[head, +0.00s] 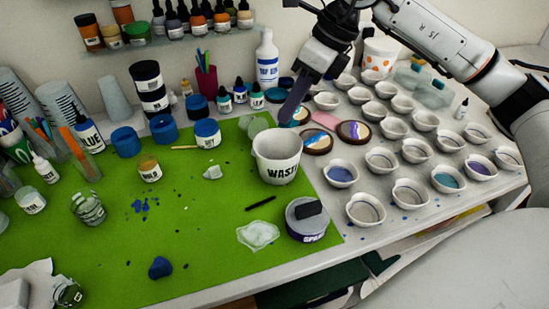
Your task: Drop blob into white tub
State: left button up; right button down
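A white tub (277,170) marked "WASTE" stands upright at the right part of the green mat, its opening facing up. A dark blue blob (160,267) lies on the mat near its front edge. A whitish translucent blob (258,234) lies flat in front of the tub; I cannot tell which blob the task means. My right gripper (291,112) reaches in from the upper right, its dark fingers pointing down just behind and above the tub. I see the fingers edge-on, so their opening and anything between them cannot be made out. My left gripper is out of view.
The green mat (205,240) has free room at front centre. A lidded purple-labelled jar (307,222) and a dark stick (260,202) are near the tub. Several white cups (366,208) fill the right side. Bottles, jars and stacked cups (62,103) crowd the back and left.

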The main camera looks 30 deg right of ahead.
aim_at(289, 124)
notch_tip(289, 124, down, 4)
jog(key=shift+r+b, duration=0.1)
jog(key=shift+b, duration=1.1)
jog(key=shift+f, duration=0.4)
jog(key=c, duration=1.9)
grip_release()
jog(key=shift+r, duration=0.1)
jog(key=shift+d+r, duration=0.1)
jog(key=shift+r, duration=0.1)
jog(key=v, duration=0.9)
jog(key=shift+s+r, duration=0.2)
jog(key=shift+r, duration=0.15)
